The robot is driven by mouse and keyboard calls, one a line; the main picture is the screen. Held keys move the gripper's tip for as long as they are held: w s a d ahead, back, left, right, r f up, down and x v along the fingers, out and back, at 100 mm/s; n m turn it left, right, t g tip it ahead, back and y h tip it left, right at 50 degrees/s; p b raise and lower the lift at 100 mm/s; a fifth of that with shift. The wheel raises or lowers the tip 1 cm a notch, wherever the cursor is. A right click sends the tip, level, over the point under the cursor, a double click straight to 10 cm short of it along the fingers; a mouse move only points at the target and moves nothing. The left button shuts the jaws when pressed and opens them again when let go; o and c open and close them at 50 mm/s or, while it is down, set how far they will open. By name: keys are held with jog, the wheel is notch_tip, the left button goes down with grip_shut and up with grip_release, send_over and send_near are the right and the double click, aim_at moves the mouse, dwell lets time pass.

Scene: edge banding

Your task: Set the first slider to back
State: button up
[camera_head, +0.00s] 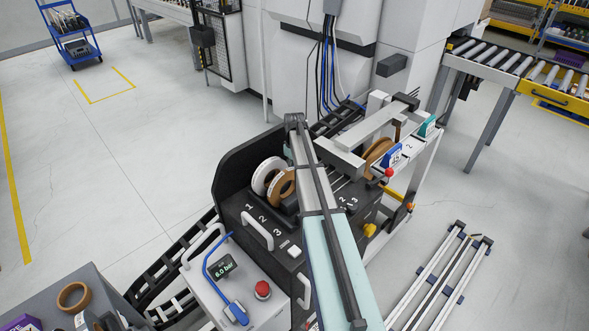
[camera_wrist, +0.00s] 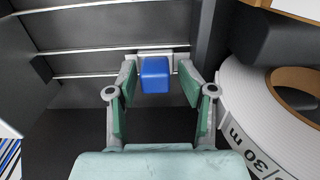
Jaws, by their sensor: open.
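In the wrist view a blue block-shaped slider knob (camera_wrist: 155,75) sits on a pale mount on one of the thin metal rails (camera_wrist: 95,74) of a dark panel. My gripper (camera_wrist: 157,84) is open, with one green-padded finger on each side of the knob. Gaps show between the pads and the knob, so it is not clamped. The depth of the fingers around it is hard to judge. In the head view my arm covers this part of the black machine (camera_head: 232,180); the knob and fingertips are hidden there. The slider's number is not visible.
In the wrist view a white roll (camera_wrist: 250,100) with a brown core stands close right of my gripper, with a dark block above it. The head view shows the white roll (camera_head: 268,172), a control box (camera_head: 235,270) with a red button, and open floor at left.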

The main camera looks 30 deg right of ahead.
jog(key=shift+r, duration=4)
